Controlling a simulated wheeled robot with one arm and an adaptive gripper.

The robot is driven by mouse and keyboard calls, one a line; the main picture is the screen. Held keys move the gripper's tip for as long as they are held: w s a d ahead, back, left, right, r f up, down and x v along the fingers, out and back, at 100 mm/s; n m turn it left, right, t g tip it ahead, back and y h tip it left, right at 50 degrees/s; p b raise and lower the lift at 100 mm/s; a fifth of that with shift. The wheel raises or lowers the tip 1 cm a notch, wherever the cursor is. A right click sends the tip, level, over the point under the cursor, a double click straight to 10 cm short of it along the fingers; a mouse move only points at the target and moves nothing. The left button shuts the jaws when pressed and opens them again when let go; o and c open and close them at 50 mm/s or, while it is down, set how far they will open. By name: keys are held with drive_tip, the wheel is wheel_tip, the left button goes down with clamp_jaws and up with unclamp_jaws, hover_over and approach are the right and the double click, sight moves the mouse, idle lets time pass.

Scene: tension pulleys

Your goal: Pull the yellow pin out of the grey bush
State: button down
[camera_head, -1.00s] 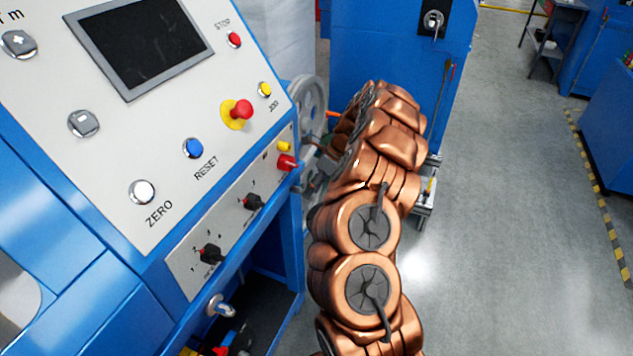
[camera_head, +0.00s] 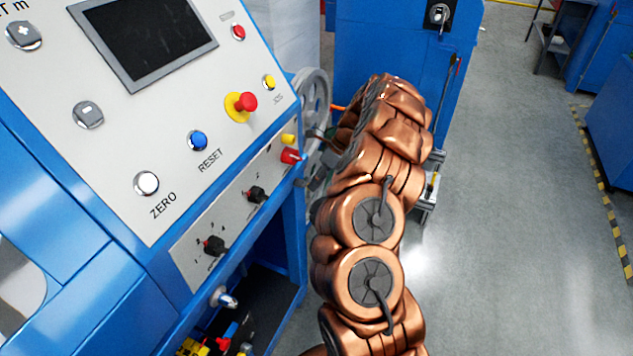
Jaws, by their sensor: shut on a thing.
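My copper-coloured arm rises from the bottom middle, bends at the top and turns back to the left, beside a grey spoked wheel (camera_head: 316,92). Dark and grey parts show in the narrow gap between the arm and the control panel, too small to tell apart. Neither the yellow pin nor the grey bush can be made out, nor how they sit to each other.
A blue machine with a white control panel (camera_head: 105,150) fills the left, close to my arm. Its red stop knob (camera_head: 246,102) and a red knob (camera_head: 290,156) face the arm. A blue cabinet (camera_head: 390,50) stands behind. Grey floor (camera_head: 510,200) is clear on the right.

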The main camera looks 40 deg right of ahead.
drive_tip(key=shift+s+d+p, duration=0.6)
drive_tip(key=shift+s+p, duration=0.05)
drive_tip(key=shift+s, duration=0.3)
drive_tip(key=shift+s+d+p, duration=0.55)
drive_tip(key=shift+s+p, duration=0.1)
drive_tip(key=shift+s, duration=0.3)
idle(1.3)
drive_tip(key=s+d+p, duration=0.1)
drive_tip(key=s+d, duration=0.1)
drive_tip(key=s, duration=0.1)
drive_tip(key=shift+s+p, duration=0.15)
drive_tip(key=shift+p, duration=0.2)
idle(0.6)
